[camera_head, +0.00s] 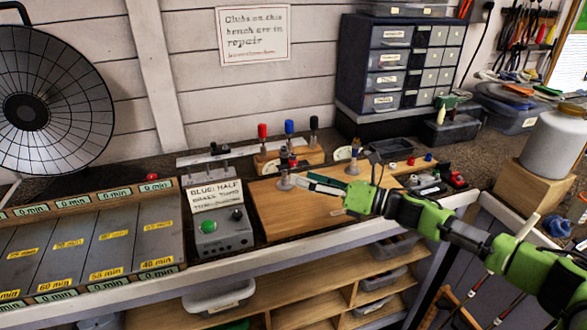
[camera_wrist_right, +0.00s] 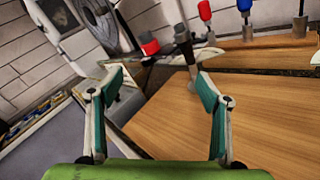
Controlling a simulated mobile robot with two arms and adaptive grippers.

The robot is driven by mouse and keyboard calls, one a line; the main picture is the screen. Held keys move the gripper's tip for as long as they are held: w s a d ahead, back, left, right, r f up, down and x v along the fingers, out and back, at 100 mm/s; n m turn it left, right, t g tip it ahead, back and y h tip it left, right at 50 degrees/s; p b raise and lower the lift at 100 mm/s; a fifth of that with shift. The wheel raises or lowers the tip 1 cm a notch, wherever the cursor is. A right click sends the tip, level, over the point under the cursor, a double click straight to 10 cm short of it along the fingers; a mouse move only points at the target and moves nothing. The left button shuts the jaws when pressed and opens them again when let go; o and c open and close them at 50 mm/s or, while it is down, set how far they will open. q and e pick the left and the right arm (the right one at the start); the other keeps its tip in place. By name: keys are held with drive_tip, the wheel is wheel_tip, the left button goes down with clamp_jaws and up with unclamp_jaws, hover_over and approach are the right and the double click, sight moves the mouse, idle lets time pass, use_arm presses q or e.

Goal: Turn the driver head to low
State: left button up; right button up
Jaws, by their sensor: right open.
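My right gripper (camera_head: 314,193) is open over the wooden board, its fingers pointing left. In the right wrist view the gripper (camera_wrist_right: 160,82) has nothing between its teal fingertips. A dark upright piece (camera_head: 284,160) with a grey round foot stands on the board near the fingertips. In the wrist view this upright piece (camera_wrist_right: 184,42) stands beyond the right fingertip, apparently apart from it. A second upright piece (camera_head: 354,155) stands further right. I cannot tell which piece is the driver head, nor its setting. My left gripper is out of view.
Red (camera_head: 262,131), blue (camera_head: 289,127) and black (camera_head: 314,122) handled tools stand in a wooden block behind. A grey box with a green button (camera_head: 208,226) and a sign (camera_head: 215,195) are to the left. The wooden board (camera_head: 285,213) is clear at its front left.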

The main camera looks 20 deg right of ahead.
drive_tip(key=x, duration=0.3)
drive_tip(key=shift+a+r+p, duration=0.1)
drive_tip(key=shift+p, duration=0.25)
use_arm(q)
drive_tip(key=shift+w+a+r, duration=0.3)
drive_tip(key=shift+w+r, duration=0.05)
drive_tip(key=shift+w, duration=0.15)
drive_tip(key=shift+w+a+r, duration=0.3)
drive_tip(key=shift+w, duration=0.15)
use_arm(e)
drive_tip(key=shift+w+a, duration=0.2)
drive_tip(key=shift+w, duration=0.05)
drive_tip(key=c, duration=1.6)
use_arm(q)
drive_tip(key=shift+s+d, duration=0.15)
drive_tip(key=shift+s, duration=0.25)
